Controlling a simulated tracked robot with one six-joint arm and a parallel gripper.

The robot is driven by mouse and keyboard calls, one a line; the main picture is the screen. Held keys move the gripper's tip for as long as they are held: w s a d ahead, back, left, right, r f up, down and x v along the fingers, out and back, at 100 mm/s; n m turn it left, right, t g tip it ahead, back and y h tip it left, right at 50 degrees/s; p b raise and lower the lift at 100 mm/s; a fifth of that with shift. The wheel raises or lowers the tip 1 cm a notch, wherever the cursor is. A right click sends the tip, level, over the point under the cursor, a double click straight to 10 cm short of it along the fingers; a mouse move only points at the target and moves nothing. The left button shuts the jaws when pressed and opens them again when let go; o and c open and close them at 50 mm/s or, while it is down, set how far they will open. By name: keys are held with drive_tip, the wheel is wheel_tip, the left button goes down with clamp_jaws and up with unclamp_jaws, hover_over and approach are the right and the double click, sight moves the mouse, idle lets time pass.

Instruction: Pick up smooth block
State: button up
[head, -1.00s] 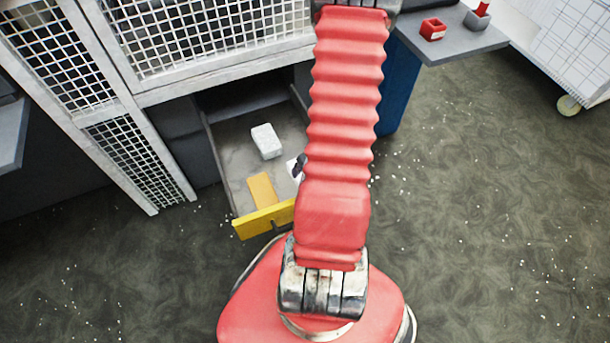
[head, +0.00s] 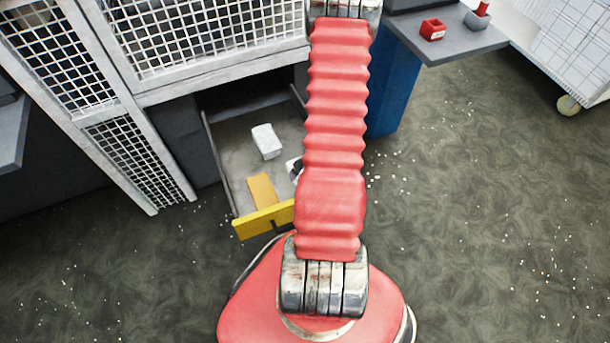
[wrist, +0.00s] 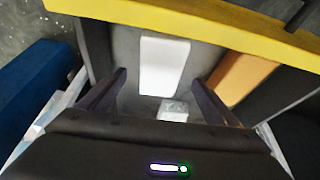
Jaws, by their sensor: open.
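A smooth white oblong block (wrist: 165,66) lies on the grey floor of an open drawer in the wrist view. My gripper (wrist: 158,76) is open and empty, its two dark fingers pointing toward this block with one on either side of it in the picture. I cannot tell how high the fingers are above it. A second, rougher-looking white block (wrist: 173,110) lies nearer the gripper body; it seems to be the white block (head: 266,141) in the head view. There my red arm hides my gripper and most of the right part of the drawer.
The drawer has a yellow front (head: 264,220) and grey side walls. An orange-yellow piece (head: 262,189) lies inside by the front. White mesh doors (head: 205,35) stand above and behind. A small red box (head: 433,29) sits on a grey shelf at right.

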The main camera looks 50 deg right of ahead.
drive_tip(key=shift+x, duration=1)
drive_tip(key=shift+x, duration=2.6)
drive_tip(key=shift+w+r, duration=0.1)
drive_tip(key=shift+w, duration=0.05)
drive_tip(key=shift+c, duration=0.6)
drive_tip(key=c, duration=1)
drive_tip(key=shift+d+r, duration=0.1)
drive_tip(key=shift+r, duration=0.05)
drive_tip(key=shift+r, duration=13.85)
